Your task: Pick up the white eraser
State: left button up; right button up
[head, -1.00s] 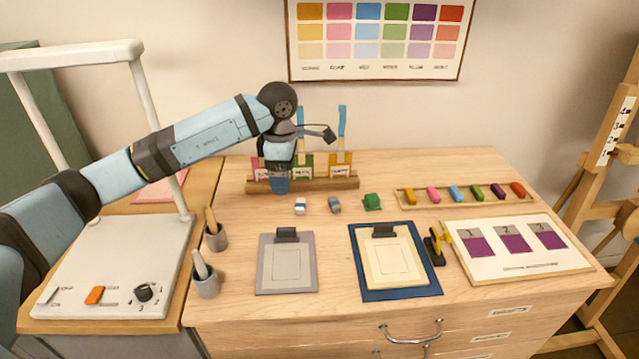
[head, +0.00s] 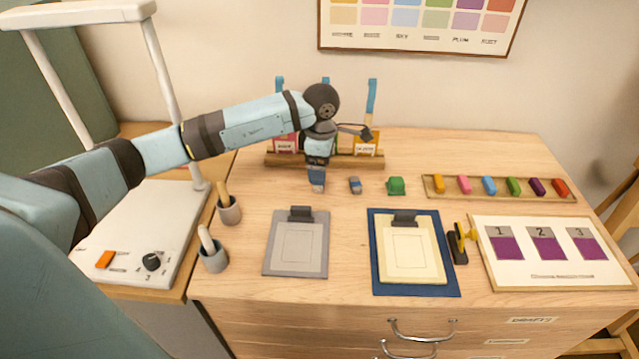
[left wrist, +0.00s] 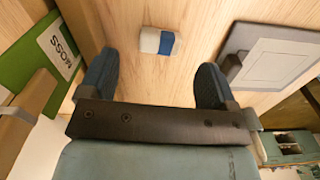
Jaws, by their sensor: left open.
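The white eraser (left wrist: 150,41) with a blue band lies on the wooden table. In the left wrist view it sits just beyond and between the two dark blue fingertips, apart from both. My left gripper (left wrist: 158,72) is open and empty, with its fingers on either side of the line to the eraser. My right gripper is out of view.
The pigment rack (head: 275,160) stands behind. A grey clipboard (head: 275,262) lies in front, and two cups (head: 229,211) (head: 213,258) stand to the left.

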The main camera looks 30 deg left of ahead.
pick_arm(q)
jog(key=f, duration=0.4)
jog(key=shift+s+a+f, duration=0.2)
jog(key=shift+s+a, duration=0.05)
jog(key=shift+a, duration=0.05)
jog(key=shift+f, duration=0.35)
jog(key=c, duration=1)
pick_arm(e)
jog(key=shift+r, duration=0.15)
